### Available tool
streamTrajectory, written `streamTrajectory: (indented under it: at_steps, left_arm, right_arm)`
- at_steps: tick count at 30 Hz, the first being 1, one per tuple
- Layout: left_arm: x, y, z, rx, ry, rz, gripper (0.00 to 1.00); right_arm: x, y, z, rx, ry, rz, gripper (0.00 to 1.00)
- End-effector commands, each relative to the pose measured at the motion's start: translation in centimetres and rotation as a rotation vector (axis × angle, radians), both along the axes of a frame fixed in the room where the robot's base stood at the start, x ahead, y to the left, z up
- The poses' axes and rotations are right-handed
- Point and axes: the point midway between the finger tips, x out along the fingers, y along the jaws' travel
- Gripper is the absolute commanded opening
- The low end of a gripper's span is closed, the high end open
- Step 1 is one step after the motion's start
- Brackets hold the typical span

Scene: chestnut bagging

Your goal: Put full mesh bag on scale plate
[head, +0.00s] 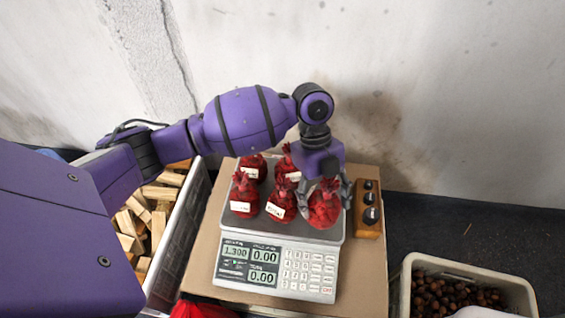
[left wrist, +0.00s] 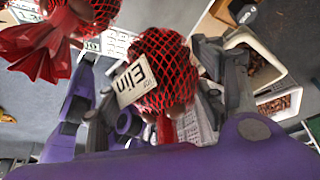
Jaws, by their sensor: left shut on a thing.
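My left gripper (head: 327,188) comes down from above and is shut on a red mesh bag (head: 324,208) over the front right part of the scale plate (head: 296,232). In the left wrist view the gripper's fingers stand around this filled bag (left wrist: 165,70), which has a white label. I cannot tell whether it touches the plate. Several other full red mesh bags (head: 244,195) with white labels stand on the plate to its left and behind. The scale (head: 278,268) shows 1.300 and zeros. My right gripper is not in view.
A crate of wood pieces (head: 180,240) is on the left. A wooden block with black weights (head: 369,212) lies right of the scale. A white bin of chestnuts (head: 470,268) stands at the lower right. Red mesh (head: 203,309) lies at the cardboard's front edge.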

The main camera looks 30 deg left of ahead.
Motion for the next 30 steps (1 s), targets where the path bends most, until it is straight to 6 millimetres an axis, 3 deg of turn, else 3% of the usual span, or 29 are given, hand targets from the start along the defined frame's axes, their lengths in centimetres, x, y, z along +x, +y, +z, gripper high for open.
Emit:
streamTrajectory:
  at_steps: [1,6,11,18,29,30]
  left_arm:
    - [1.0,0.0,-0.9,-0.003,-0.005,0.0,0.25]
    - [2.3,0.4,-2.2,-0.002,-0.007,0.0,0.25]
    - [2.9,0.6,-3.0,-0.002,-0.007,0.0,0.25]
    - [3.1,0.7,-6.5,-0.001,-0.006,0.0,0.25]
    - [3.1,0.8,-6.6,-0.001,-0.007,0.0,0.25]
    - [3.1,0.8,-6.7,0.0,-0.006,0.0,0.65]
  right_arm:
    - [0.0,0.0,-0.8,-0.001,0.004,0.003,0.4]
    - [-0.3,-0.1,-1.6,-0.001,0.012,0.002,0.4]
    - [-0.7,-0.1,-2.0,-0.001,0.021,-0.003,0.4]
    - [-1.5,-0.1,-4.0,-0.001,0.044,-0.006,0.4]
    - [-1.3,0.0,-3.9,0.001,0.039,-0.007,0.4]
    - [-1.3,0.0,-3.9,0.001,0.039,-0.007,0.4]
